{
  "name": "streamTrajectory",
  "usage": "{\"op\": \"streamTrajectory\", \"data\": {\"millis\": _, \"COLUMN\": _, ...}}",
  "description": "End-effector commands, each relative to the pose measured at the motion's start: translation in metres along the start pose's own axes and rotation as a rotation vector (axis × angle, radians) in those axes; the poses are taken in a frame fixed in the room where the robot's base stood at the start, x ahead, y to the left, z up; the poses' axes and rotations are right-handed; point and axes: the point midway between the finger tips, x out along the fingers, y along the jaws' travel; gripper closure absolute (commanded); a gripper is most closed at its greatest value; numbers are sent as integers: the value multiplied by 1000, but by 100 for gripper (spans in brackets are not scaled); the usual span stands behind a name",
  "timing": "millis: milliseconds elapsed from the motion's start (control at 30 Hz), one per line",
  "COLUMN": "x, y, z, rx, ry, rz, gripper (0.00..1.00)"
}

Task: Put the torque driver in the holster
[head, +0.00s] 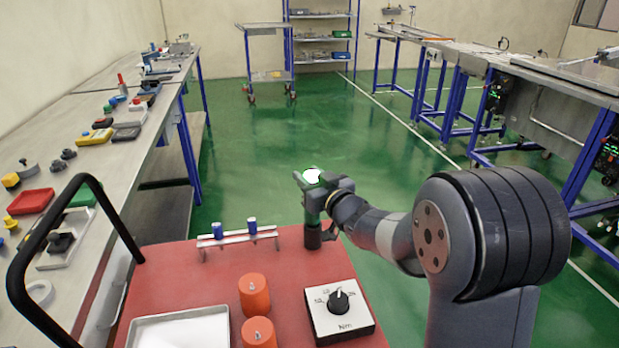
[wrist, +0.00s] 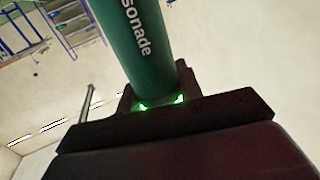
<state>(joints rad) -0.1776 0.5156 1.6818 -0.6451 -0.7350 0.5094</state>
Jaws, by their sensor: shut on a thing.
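My gripper (head: 322,187) is shut on the green torque driver (head: 311,212) above the back right part of the red cart top. In the wrist view the driver's green body (wrist: 138,40), with white lettering, rises from between my jaws (wrist: 161,103), where green light glows. Its upper end shows bright white in the head view. A dark upright cylinder (head: 313,238), which looks like the holster, is directly below the driver at the cart's edge. I cannot tell whether the driver's lower end is inside it or just above it.
The red cart top (head: 190,278) carries a dial box (head: 339,312) marked Nm, two orange cylinders (head: 254,295), a white tray (head: 180,330) and a small rack (head: 238,238) with two blue pieces. A black handle (head: 75,190) rises at left. A cluttered bench (head: 85,165) stands beyond.

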Motion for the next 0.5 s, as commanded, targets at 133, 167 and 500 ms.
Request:
{"op": "streamTrajectory", "data": {"millis": 133, "x": 0, "y": 0, "z": 2, "rx": -1, "ry": 4, "rz": -1, "gripper": 100}}
{"op": "streamTrajectory", "data": {"millis": 167, "x": 0, "y": 0, "z": 3, "rx": 0, "ry": 0, "rz": 0, "gripper": 64}}
{"op": "streamTrajectory", "data": {"millis": 500, "x": 0, "y": 0, "z": 3, "rx": 0, "ry": -1, "rz": 0, "gripper": 44}}
